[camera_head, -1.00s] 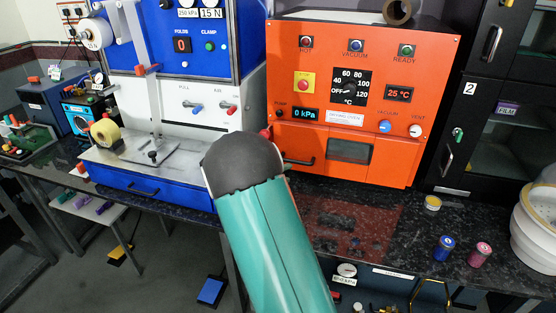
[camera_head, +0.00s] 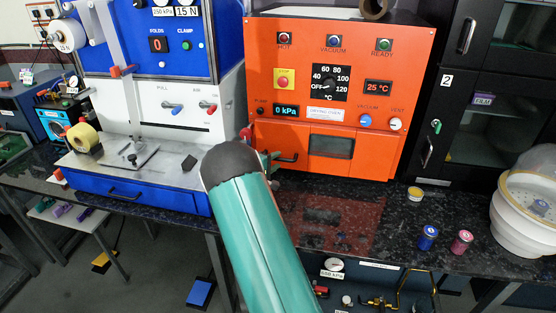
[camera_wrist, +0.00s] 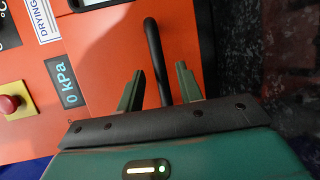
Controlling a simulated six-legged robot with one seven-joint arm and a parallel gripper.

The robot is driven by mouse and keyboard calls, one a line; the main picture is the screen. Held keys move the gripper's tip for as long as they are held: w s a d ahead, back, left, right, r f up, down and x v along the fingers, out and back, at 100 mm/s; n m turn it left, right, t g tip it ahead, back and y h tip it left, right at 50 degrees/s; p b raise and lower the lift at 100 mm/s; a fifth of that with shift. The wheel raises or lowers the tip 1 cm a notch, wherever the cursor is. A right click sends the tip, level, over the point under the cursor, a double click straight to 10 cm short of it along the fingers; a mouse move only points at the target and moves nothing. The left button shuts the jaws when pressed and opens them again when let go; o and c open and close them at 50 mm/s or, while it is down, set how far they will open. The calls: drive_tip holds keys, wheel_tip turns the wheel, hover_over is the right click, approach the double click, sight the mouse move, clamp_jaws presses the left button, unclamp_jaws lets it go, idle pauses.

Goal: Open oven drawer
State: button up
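The orange oven (camera_head: 425,75) stands on the dark bench. Its drawer, with a dark window (camera_head: 331,146), looks closed at the lower front. The black drawer handle (camera_head: 288,158) is at the drawer's left; in the wrist view the handle (camera_wrist: 152,45) is a dark bar running up the picture. My gripper (camera_wrist: 158,80) is open, with one green finger on each side of the handle. I cannot tell whether either finger touches it. In the head view my teal arm hides most of my gripper (camera_head: 268,160), leaving a green finger showing beside the handle.
A blue and white machine (camera_head: 190,100) stands left of the oven, and a black cabinet (camera_head: 460,90) right. A blue cell (camera_head: 428,238), a pink cell (camera_head: 462,242) and a white bowl (camera_head: 508,218) are on the bench's right. The reddish bench patch before the oven is clear.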

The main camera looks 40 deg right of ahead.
drive_tip(key=shift+x, duration=1.35)
clamp_jaws()
drive_tip(key=shift+w, duration=0.1)
drive_tip(key=shift+a, duration=0.1)
